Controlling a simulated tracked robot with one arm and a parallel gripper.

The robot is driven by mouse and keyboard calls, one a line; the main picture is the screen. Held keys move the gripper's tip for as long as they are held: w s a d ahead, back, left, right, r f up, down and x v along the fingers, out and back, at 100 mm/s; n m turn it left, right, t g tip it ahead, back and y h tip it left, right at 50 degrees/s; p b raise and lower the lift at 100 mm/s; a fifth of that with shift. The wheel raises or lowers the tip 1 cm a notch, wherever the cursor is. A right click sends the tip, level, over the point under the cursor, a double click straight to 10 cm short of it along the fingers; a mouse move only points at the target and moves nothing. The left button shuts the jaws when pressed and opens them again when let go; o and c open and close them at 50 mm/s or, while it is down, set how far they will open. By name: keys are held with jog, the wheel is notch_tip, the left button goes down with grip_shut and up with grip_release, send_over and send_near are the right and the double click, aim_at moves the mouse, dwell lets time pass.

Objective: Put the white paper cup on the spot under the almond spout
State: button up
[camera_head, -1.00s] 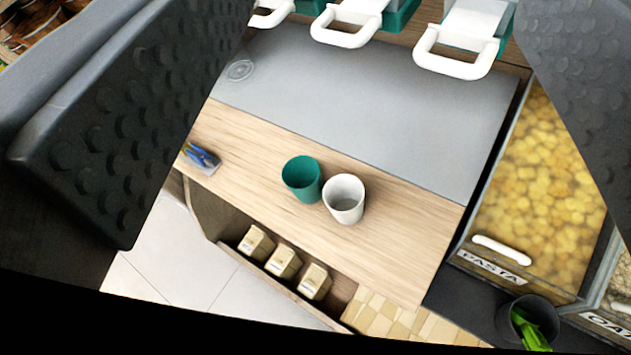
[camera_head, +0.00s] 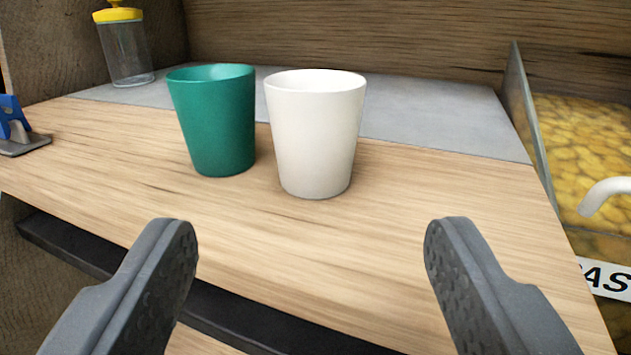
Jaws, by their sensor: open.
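The white paper cup (camera_head: 314,140) stands upright on the wooden counter, just right of the middle of the view. A green cup (camera_head: 217,125) stands upright close on its left. My gripper (camera_head: 312,250) is open and empty. Its two dark fingers are wide apart at the lower left and lower right, in front of the white cup and not touching it. The almond spout and the spot under it are not in view.
A grey surface (camera_head: 430,120) lies behind the cups. A clear jar with a yellow lid (camera_head: 127,55) stands at the back left. A blue clip (camera_head: 14,122) lies at the left edge. Bare counter lies in front of the cups.

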aim_at(316, 124)
jog(key=w+b, duration=0.1)
jog(key=w, duration=0.6)
jog(key=shift+w+a+f+b, duration=0.1)
jog(key=shift+w+b, duration=1.3)
jog(key=shift+w, duration=1.65)
jog(key=shift+r, duration=0.2)
jog(key=c, duration=0.8)
